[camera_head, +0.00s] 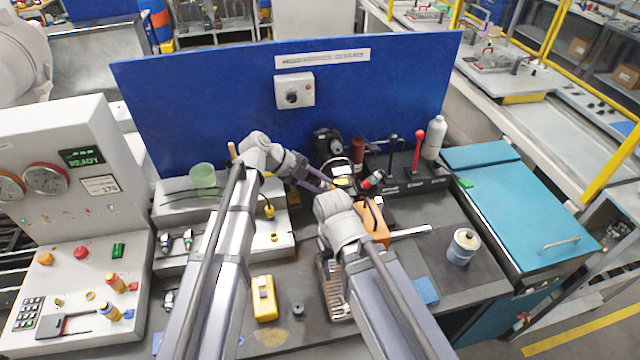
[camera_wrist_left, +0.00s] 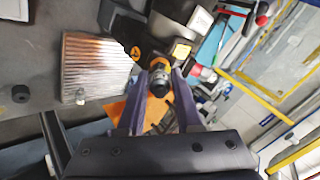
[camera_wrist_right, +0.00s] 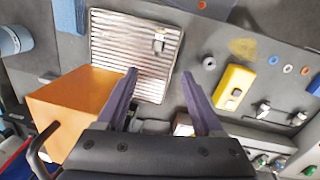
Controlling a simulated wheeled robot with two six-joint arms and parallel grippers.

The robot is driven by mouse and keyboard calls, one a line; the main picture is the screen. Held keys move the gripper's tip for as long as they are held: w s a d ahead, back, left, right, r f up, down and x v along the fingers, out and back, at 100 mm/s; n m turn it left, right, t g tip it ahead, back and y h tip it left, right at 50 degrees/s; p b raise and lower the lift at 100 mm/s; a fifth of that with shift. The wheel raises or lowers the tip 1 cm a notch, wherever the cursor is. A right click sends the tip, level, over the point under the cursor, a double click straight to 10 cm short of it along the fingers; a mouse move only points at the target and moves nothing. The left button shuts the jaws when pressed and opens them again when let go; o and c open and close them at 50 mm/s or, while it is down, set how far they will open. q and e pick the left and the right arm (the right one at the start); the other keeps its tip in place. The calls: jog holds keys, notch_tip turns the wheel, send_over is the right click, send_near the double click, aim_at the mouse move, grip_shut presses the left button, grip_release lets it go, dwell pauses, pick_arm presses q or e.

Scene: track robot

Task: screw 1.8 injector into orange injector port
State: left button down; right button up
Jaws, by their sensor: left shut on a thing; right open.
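My left gripper (camera_head: 326,187) reaches right over the back middle of the bench. In the left wrist view it is shut on a dark, silver-ringed cylindrical injector (camera_wrist_left: 160,86), seen nearly end-on. An orange ring (camera_wrist_left: 158,64) shows right behind the injector; I cannot tell whether it is part of it or the orange port, nor whether they touch. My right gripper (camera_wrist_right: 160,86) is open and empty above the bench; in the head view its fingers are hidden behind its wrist. More injectors (camera_head: 188,238) stand at the grey block on the left.
A ribbed metal tray (camera_wrist_right: 135,50) lies below my right gripper, with an orange box (camera_wrist_right: 75,108) beside it. A yellow meter (camera_head: 265,298) lies at the front. A can (camera_head: 462,246) and red-knobbed lever (camera_head: 418,150) stand to the right. A blue panel (camera_head: 200,100) closes the back.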

dwell(0.3)
pick_arm(q)
jog(key=m, duration=0.5)
jog(key=shift+m, duration=0.4)
jog(key=c, duration=0.5)
grip_release()
jog(key=shift+c, duration=0.3)
jog(key=shift+c, duration=0.6)
